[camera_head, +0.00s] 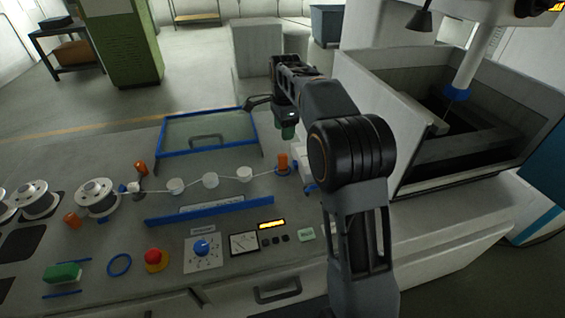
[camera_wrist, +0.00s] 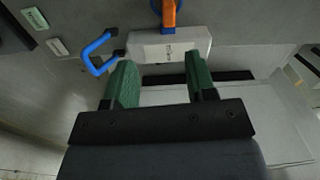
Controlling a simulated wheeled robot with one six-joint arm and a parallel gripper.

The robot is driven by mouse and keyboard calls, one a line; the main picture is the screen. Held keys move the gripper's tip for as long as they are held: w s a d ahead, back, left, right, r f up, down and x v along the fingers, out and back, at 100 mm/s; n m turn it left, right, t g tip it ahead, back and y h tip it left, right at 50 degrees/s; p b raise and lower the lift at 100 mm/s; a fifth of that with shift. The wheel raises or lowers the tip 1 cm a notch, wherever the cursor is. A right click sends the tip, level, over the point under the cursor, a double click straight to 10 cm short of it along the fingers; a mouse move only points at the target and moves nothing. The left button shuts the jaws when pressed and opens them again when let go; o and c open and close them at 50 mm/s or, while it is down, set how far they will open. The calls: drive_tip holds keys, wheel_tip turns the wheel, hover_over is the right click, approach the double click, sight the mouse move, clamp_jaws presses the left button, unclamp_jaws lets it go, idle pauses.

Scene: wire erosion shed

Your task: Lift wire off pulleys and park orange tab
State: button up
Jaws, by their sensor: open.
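A thin pale wire (camera_head: 227,178) runs across three small white pulleys (camera_head: 210,181) on the grey bench top. Its right end meets an upright orange tab (camera_head: 283,162); an orange piece also shows at the top of the wrist view (camera_wrist: 169,14). In the wrist view, a white block (camera_wrist: 168,47) lies just beyond my fingertips, with a blue bracket (camera_wrist: 97,50) on its left. My gripper (camera_head: 288,132) has green fingers and is above the bench, behind the orange tab. In the wrist view, my gripper (camera_wrist: 162,72) is open with nothing between its fingers.
Another orange piece (camera_head: 141,168) stands near the wire's left end, beside white spools (camera_head: 98,196). A blue-framed clear cover (camera_head: 208,133) lies behind the pulleys. A blue bar (camera_head: 209,209) and a red button (camera_head: 155,257) are in front. The machine tank (camera_head: 420,75) rises at right.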

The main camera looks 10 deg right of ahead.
sight(283, 155)
drive_tip(key=shift+m, duration=0.6)
drive_tip(key=f, duration=0.3)
drive_tip(key=w+f, duration=0.1)
drive_tip(key=f, duration=0.5)
drive_tip(key=shift+w, duration=0.3)
drive_tip(key=shift+f+p, duration=0.7)
drive_tip(key=shift+f, duration=1.95)
drive_tip(key=c, duration=0.9)
clamp_jaws()
drive_tip(key=shift+r, duration=0.1)
